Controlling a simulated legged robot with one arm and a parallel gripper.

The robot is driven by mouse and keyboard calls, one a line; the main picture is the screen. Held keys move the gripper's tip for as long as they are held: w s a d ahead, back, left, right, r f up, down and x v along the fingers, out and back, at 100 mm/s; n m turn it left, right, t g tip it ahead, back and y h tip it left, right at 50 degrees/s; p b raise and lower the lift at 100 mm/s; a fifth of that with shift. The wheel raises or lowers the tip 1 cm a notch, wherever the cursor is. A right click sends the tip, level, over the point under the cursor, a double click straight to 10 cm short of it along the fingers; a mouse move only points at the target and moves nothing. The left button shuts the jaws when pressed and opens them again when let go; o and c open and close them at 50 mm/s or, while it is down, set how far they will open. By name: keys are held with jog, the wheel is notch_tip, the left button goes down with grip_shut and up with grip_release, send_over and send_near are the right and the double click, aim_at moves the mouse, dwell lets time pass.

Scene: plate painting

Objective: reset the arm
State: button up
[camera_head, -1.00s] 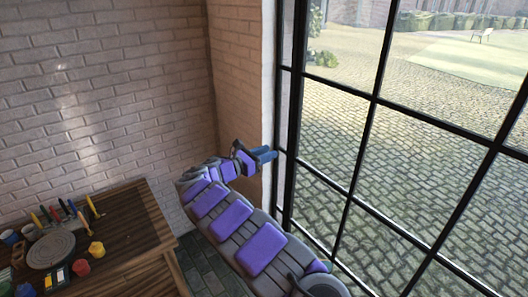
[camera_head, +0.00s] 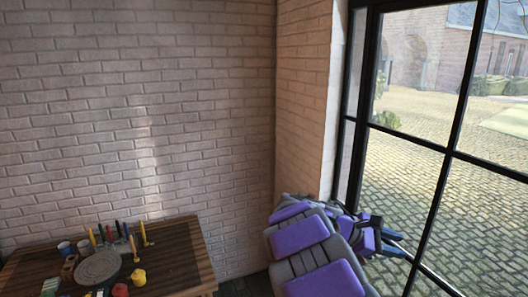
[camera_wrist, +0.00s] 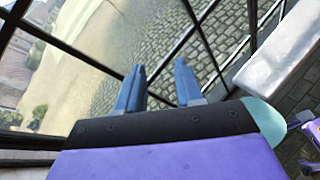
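My gripper (camera_head: 394,245) is at the right in the head view, in front of the large black-framed window (camera_head: 447,150). In the wrist view, the two blue fingers of my gripper (camera_wrist: 158,88) stand apart with a clear gap between them. Nothing is held between them, and the window bars and cobbled yard show behind. My purple and grey arm fills the lower right of the head view.
A wooden table (camera_head: 170,268) stands at the lower left against a brick wall (camera_head: 130,120). On it are a round grey plate (camera_head: 98,266), several coloured brushes, cups and a yellow paint pot (camera_head: 139,277). The window is close to my arm.

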jog(key=s+a+f+m+g+y+b, duration=0.1)
jog(key=s+a+f+m+y+b, duration=0.15)
jog(key=s+f, duration=0.45)
jog(key=s+a+f+m+y+b, duration=0.2)
jog(key=s+f+m+y+b, duration=0.15)
jog(key=s, duration=0.75)
jog(key=s+a+f+m+g+y+b, duration=0.1)
jog(key=s+a+f+m+y+b, duration=0.2)
jog(key=s, duration=0.6)
jog(key=s+a+f+m+y+b, duration=0.3)
jog(key=s+a+f+y, duration=0.1)
jog(key=s+a+f, duration=0.5)
jog(key=shift+s+a+t+y, duration=0.3)
jog(key=shift+s+a+y, duration=0.1)
jog(key=shift+s+a, duration=0.35)
jog(key=shift+m, duration=0.3)
